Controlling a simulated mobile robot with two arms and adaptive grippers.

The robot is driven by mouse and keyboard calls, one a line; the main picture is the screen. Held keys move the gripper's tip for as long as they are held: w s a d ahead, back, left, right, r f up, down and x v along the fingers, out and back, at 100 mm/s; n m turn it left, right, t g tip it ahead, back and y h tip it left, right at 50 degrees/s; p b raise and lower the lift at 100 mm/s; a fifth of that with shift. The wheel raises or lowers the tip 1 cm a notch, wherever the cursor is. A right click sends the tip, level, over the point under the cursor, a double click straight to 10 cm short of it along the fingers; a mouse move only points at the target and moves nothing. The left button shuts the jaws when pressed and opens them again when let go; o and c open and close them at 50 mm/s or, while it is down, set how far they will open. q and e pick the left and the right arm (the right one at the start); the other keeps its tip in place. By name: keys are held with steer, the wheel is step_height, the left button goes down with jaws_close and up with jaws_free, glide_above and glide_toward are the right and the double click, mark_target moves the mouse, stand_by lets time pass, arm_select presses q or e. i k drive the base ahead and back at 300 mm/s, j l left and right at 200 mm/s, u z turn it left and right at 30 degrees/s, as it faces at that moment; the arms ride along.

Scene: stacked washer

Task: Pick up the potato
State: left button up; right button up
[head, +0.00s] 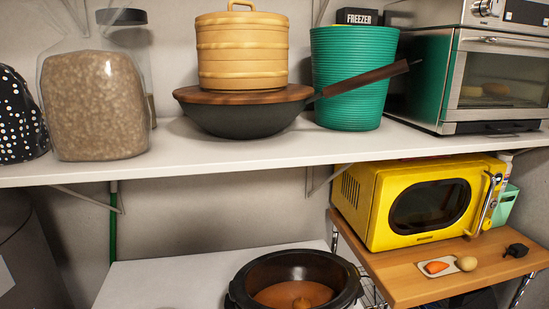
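A tan, rounded potato (466,263) lies on the wooden cart top (400,288) in front of the yellow microwave, at the lower right of the head view. It sits at the right edge of a small pale board (451,268), beside an orange piece of food (436,267). I cannot tell whether the potato rests on the board or just touches its edge. Neither my left nor my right gripper shows in the head view.
The yellow microwave (415,204) stands behind the potato, and a small black object (516,250) lies to its right. A dark pot (244,285) with brown contents stands to the left. The white shelf (230,150) overhead holds a wok, bamboo steamer, green bin and oven.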

mark_target(467, 263)
steer(key=z, duration=1.25)
